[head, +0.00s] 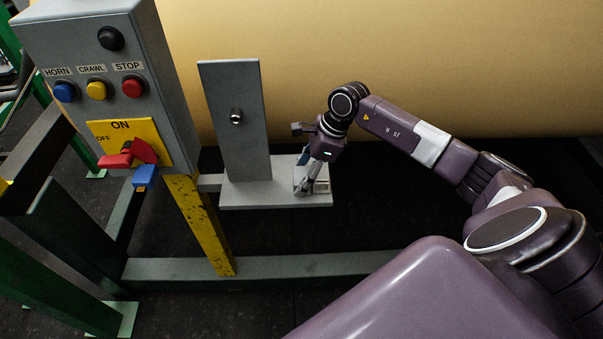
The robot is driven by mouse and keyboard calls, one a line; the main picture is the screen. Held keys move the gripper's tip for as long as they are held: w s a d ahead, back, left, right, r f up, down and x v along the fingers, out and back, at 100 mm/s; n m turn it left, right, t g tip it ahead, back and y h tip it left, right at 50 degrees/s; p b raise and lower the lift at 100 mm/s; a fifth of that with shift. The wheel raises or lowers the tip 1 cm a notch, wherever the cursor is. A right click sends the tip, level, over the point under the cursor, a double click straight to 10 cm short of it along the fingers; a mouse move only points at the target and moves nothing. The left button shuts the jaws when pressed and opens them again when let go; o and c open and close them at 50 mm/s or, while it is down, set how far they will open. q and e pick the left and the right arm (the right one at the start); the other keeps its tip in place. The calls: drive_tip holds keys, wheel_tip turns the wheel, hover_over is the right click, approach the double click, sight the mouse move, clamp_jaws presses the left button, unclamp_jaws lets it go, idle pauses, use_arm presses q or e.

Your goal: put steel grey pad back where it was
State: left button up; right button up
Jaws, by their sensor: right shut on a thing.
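My right gripper (308,188) reaches in from the right and points down at the right end of a light grey shelf (245,198). It is shut on a small steel grey pad (322,187), which is partly hidden by the fingers. The pad is at the shelf's top surface; I cannot tell whether it rests on it. A blue padlock-like piece (145,176) hangs below the red switch handle (118,161) on the control box. My left gripper is out of view.
A grey upright plate (233,115) with a metal peg (236,117) stands on the shelf, left of my gripper. The grey control box (75,40) has horn, crawl and stop buttons. A large tan roll (400,50) lies behind. A yellow post (200,225) stands below.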

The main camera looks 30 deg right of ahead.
drive_tip(key=shift+f, duration=0.1)
drive_tip(key=o, duration=1.5)
drive_tip(key=shift+c, duration=0.2)
drive_tip(key=shift+d+r, duration=0.2)
drive_tip(key=shift+r, duration=0.2)
drive_tip(key=b+v, duration=0.4)
drive_tip(key=v, duration=0.7)
drive_tip(key=shift+r, duration=0.2)
